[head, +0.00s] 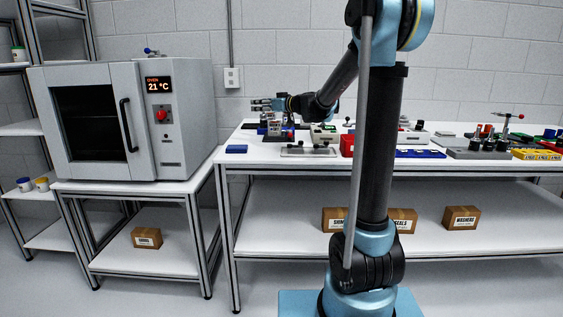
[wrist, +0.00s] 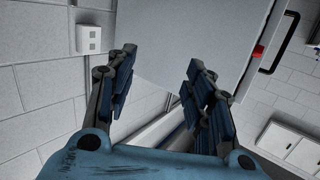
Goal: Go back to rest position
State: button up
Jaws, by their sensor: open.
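My gripper (head: 262,104) is over the left end of the workbench (head: 231,157) in the head view, pointing left toward the oven. In the wrist view my gripper (wrist: 158,80) has its two fingers wide apart with nothing between them. Beyond the fingers the wrist view shows the grey side of the oven (wrist: 165,45), tilted. A small device with blue parts (head: 277,131) stands on the bench just below my gripper in the head view. I cannot tell the exact gap between them.
The oven (head: 107,120) stands shut on its own table, reading 21 °C. Boxes sit on the lower shelf (head: 280,215).

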jog(key=s+d+f+m+g+h, duration=0.2)
jog(key=s+d+f, duration=0.7)
jog(key=s, duration=0.6)
jog(key=s+d+f+m+g+h, duration=0.3)
jog(key=s+d+f+h, duration=0.3)
jog(key=s, duration=1)
jog(key=s+d+f+m+g+h, duration=0.3)
jog(key=s+d+f+m+h, duration=0.1)
jog(key=s+d+f, duration=0.8)
jog(key=s+f+h, duration=0.1)
jog(key=s+f, duration=0.1)
jog(key=s, duration=0.2)
jog(key=shift+s+f+m, duration=0.2)
jog(key=shift+f+m, duration=0.1)
jog(key=shift+f, duration=0.05)
jog(key=shift+d, duration=0.1)
